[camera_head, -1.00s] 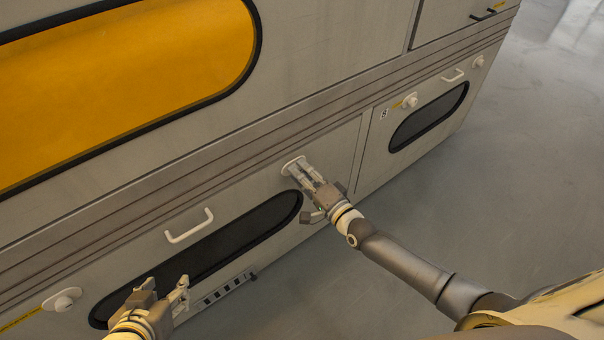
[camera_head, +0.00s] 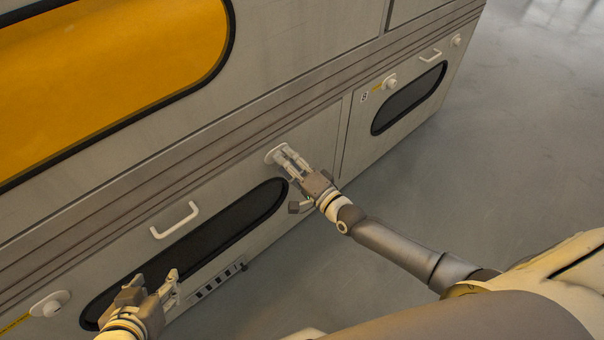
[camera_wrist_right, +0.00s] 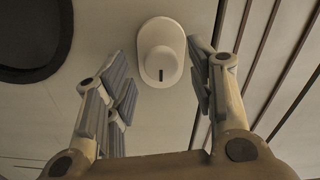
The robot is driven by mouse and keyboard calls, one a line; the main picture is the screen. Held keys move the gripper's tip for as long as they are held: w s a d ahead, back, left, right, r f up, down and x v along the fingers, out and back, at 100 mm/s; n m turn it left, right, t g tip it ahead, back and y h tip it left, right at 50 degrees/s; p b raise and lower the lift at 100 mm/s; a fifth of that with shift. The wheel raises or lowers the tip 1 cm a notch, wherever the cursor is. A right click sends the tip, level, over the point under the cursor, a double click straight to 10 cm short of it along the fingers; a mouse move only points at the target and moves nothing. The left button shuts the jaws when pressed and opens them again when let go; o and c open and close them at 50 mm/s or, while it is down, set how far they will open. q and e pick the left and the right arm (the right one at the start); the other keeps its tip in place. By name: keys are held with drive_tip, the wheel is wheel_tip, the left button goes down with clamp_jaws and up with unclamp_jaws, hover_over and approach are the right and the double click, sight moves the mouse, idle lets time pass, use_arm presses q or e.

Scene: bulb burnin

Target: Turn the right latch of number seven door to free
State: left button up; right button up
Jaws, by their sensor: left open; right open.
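The door (camera_head: 262,215) in the lower middle has a dark oblong window, a white handle (camera_head: 175,220), a left latch (camera_head: 50,303) and a right latch (camera_head: 271,155). Its number cannot be read. In the right wrist view, the right latch (camera_wrist_right: 160,62) is a round white knob on an oval plate, with a short dark mark near its lower edge. My right gripper (camera_head: 288,160) is open, its fingers spread either side of the knob in that view; contact cannot be told. My left gripper (camera_head: 154,284) is open and empty in front of the window.
A neighbouring door (camera_head: 355,140) marked 8, with its own latches and handle, is to the right. A large orange window (camera_head: 110,80) is above. A yellow strip (camera_head: 14,325) runs beside the left latch. The grey floor (camera_head: 500,170) at right is clear.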

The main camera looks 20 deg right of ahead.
drive_tip(key=v, duration=1.1)
drive_tip(key=shift+r, duration=0.1)
